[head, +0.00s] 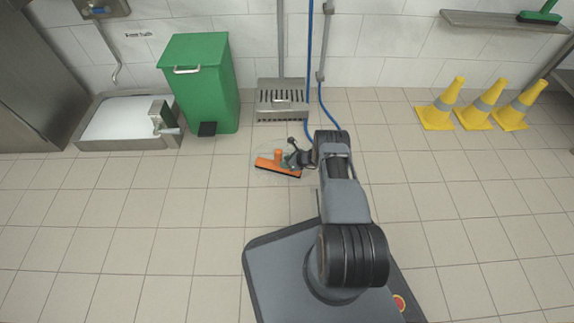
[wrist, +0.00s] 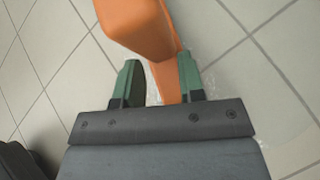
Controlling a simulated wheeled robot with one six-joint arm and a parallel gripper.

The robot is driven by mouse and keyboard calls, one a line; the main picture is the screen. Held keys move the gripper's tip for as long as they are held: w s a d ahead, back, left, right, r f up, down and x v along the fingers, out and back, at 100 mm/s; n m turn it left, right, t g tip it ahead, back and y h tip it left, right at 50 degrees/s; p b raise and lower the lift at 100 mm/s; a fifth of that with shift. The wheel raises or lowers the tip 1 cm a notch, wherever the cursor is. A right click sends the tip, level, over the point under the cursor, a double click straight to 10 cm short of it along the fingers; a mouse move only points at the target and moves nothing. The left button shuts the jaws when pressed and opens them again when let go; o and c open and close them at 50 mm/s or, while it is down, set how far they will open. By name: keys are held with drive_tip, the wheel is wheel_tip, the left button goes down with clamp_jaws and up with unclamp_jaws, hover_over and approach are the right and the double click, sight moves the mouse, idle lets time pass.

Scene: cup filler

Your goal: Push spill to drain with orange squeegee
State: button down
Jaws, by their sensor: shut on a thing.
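The orange squeegee (head: 279,168) rests low at the floor, its wide head slanting slightly down to the right. It also shows in the wrist view (wrist: 140,25), with an orange part running between the green fingers. My gripper (head: 291,160) is shut on the squeegee (wrist: 160,82). The spill (head: 258,177) is a faint, clear patch on the tiles around the squeegee head; its edges are hard to make out. A slotted metal grate (head: 281,111), apparently the drain, lies beyond the squeegee by the wall.
A green pedal bin (head: 202,85) stands left of the grate, beside a low basin (head: 126,143). A blue hose (head: 311,70) hangs at the wall right of the grate. Yellow cones (head: 475,106) stand at the right. The floor between squeegee and grate is clear.

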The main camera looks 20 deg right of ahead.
drive_tip(key=shift+w+d+r, duration=0.1)
drive_tip(key=shift+w+d, duration=0.1)
drive_tip(key=shift+w, duration=0.4)
drive_tip(key=shift+w+d, duration=0.2)
drive_tip(key=shift+w, duration=0.35)
drive_tip(key=shift+w+d, duration=0.3)
drive_tip(key=shift+w, duration=0.55)
drive_tip(key=shift+w+d, duration=0.25)
drive_tip(key=shift+w, duration=0.55)
wheel_tip(320, 180, up, 7)
drive_tip(key=p, duration=0.5)
drive_tip(key=shift+p, duration=0.4)
idle(0.3)
